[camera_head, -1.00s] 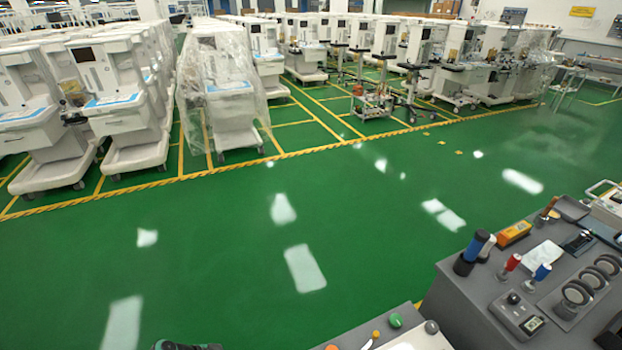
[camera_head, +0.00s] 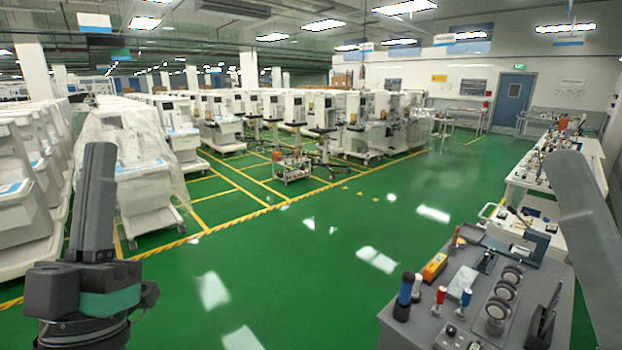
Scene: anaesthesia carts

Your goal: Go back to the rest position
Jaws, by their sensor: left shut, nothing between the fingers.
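My left gripper (camera_head: 101,155) stands at the left of the head view, pointing up, with its dark fingers together and nothing between them. A black wrist with a green band is below it at the lower left. It is in front of the plastic-covered cart and touches nothing that I can see. A grey link of my right arm (camera_head: 582,225) slants along the right edge. My right gripper does not show.
Rows of white anaesthesia carts (camera_head: 215,125) fill the left and back, one under clear plastic (camera_head: 145,185). A grey bench (camera_head: 410,330) with tools and knobs stands at the lower right, partly hidden by my right arm. Green floor (camera_head: 290,260) between is clear.

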